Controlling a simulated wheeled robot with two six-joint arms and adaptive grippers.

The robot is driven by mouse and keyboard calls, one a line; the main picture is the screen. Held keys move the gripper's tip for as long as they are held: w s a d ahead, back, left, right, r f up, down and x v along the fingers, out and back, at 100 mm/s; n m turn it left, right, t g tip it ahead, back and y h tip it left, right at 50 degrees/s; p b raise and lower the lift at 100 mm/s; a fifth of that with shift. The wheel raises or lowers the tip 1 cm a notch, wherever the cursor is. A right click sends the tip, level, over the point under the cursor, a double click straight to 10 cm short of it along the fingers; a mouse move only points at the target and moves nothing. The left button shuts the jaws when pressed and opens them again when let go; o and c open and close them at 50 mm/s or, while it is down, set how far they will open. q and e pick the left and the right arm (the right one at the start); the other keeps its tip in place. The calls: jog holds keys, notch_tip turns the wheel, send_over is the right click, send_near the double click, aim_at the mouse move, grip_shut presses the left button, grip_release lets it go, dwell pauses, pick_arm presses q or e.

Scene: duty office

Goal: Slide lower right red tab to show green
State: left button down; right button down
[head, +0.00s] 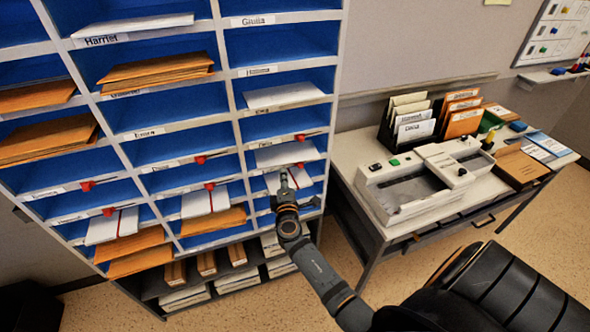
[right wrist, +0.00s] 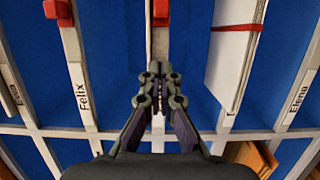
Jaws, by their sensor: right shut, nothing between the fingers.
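The blue mail sorter has several red tabs on its slot fronts. The lower right red tab (head: 300,165) shows just above and right of my right gripper (head: 284,178), over a slot holding white papers. My right gripper is shut and empty at the sorter's front. In the right wrist view its closed fingers (right wrist: 159,82) point toward a red tab (right wrist: 160,12) on a white divider, apart from it in the picture; I cannot tell the depth. Another red tab (right wrist: 58,10) is to the left. No green shows at these tabs. My left gripper is not in view.
White papers with a red band (right wrist: 237,28) lie right of the fingers. Above the lower right tab is another red tab (head: 300,137). A desk (head: 350,150) with a grey machine (head: 400,195) stands right of the sorter, a black chair (head: 500,290) in front.

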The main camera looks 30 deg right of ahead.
aim_at(301, 167)
jog(key=d, duration=0.2)
jog(key=s+d+p, duration=0.1)
jog(key=d, duration=0.1)
jog(key=shift+p, duration=0.3)
jog(key=shift+w, duration=0.1)
jog(key=shift+s+d+b, duration=0.15)
jog(key=shift+d+b, duration=0.1)
jog(key=shift+d, duration=0.4)
jog(key=shift+s+d+b, duration=0.15)
jog(key=shift+d+b, duration=0.1)
jog(key=shift+d, duration=0.35)
jog(key=shift+w+a, duration=0.1)
